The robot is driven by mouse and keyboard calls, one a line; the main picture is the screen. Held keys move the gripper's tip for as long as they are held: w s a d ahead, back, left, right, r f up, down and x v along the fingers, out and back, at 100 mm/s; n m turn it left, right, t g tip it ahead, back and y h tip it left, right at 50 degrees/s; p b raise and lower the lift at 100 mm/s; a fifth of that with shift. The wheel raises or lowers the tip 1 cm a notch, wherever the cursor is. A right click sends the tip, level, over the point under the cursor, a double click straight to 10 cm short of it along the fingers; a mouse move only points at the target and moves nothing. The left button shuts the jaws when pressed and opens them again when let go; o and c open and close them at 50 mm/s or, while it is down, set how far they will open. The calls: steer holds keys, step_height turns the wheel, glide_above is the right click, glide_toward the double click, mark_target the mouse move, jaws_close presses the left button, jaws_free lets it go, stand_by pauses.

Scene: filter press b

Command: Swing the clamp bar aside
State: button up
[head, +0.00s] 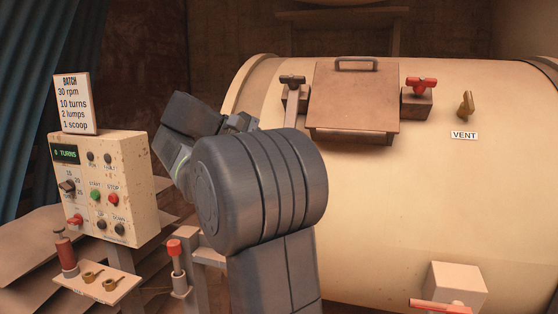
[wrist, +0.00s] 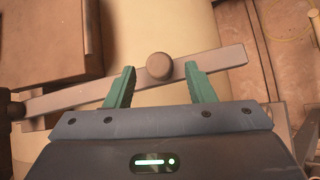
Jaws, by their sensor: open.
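The clamp bar (wrist: 80,94) is a pale, flat bar running across the wrist view, with a round brown knob (wrist: 160,66) near its right part. In the head view a short length of it (head: 292,108) shows left of the brown hatch lid (head: 355,95), and my arm hides the rest. My gripper (wrist: 160,68) is open, its green fingers on either side of the knob with gaps on both sides. I cannot tell how deep the knob sits between them. In the head view my arm mostly hides the gripper.
The hatch lid's edge (wrist: 45,40) is close at upper left in the wrist view. A red handle (head: 421,83) and a vent lever (head: 465,104) are right of the lid on the cream drum (head: 400,210). A control box (head: 105,185) stands left of my arm.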

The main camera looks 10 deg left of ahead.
steer(key=v, duration=1)
steer(key=shift+a, duration=0.2)
steer(key=shift+d, duration=0.1)
steer(key=x, duration=1.3)
steer(key=shift+d, duration=0.3)
steer(key=shift+w+d+f, duration=0.1)
steer(key=shift+d+f, duration=0.05)
steer(key=shift+d, duration=0.15)
